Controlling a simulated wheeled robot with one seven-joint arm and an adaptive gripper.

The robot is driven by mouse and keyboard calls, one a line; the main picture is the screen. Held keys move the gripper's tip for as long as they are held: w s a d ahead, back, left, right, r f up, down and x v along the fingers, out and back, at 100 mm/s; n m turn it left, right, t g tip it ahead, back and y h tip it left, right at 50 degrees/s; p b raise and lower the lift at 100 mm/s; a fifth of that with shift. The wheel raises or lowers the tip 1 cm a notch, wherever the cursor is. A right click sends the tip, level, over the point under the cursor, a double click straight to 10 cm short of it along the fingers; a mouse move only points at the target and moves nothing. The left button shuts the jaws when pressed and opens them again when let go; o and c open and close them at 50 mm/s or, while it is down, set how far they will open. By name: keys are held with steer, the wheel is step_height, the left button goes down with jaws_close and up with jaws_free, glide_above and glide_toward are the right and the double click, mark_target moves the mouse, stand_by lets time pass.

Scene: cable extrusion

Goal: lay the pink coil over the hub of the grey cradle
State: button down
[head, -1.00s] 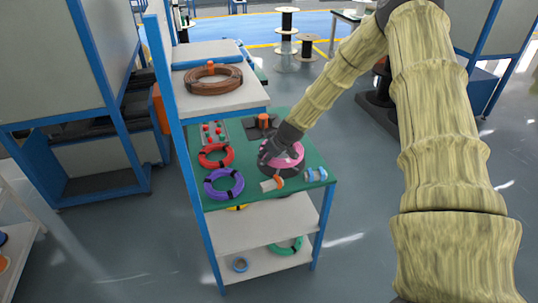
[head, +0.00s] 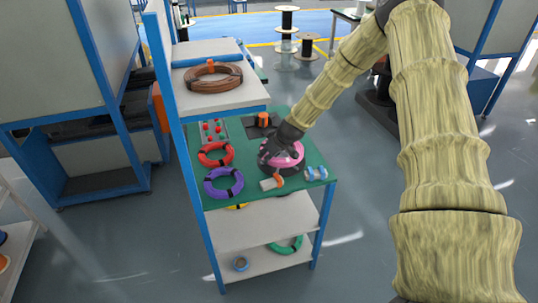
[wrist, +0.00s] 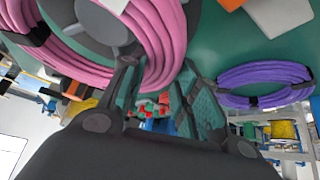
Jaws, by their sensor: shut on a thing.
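The pink coil (head: 287,153) is on the green bench top at the grey cradle (head: 281,171), whose dark round base shows under it. In the wrist view the pink coil (wrist: 165,40) is large at the upper left, and the grey hub (wrist: 103,25) of the cradle shows inside its opening. The coil surrounds the hub in that view; whether it rests fully down is hidden. My gripper (head: 270,157) is at the coil's left side, shut on its ring, with a finger on each side of the strand (wrist: 160,85).
A red coil (head: 216,153) and a purple coil (head: 223,183) lie left of the cradle. A brown coil (head: 214,79) is on the upper shelf. An orange-topped dark fixture (head: 263,121) stands behind.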

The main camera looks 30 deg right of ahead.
steer(key=shift+f+b, duration=0.45)
steer(key=shift+f, duration=0.25)
steer(key=shift+f+b, duration=0.45)
steer(key=shift+f, duration=0.1)
stand_by(0.8)
steer(key=c, duration=1)
jaws_free()
steer(key=shift+r+p, duration=2.5)
steer(key=shift+r, duration=1.55)
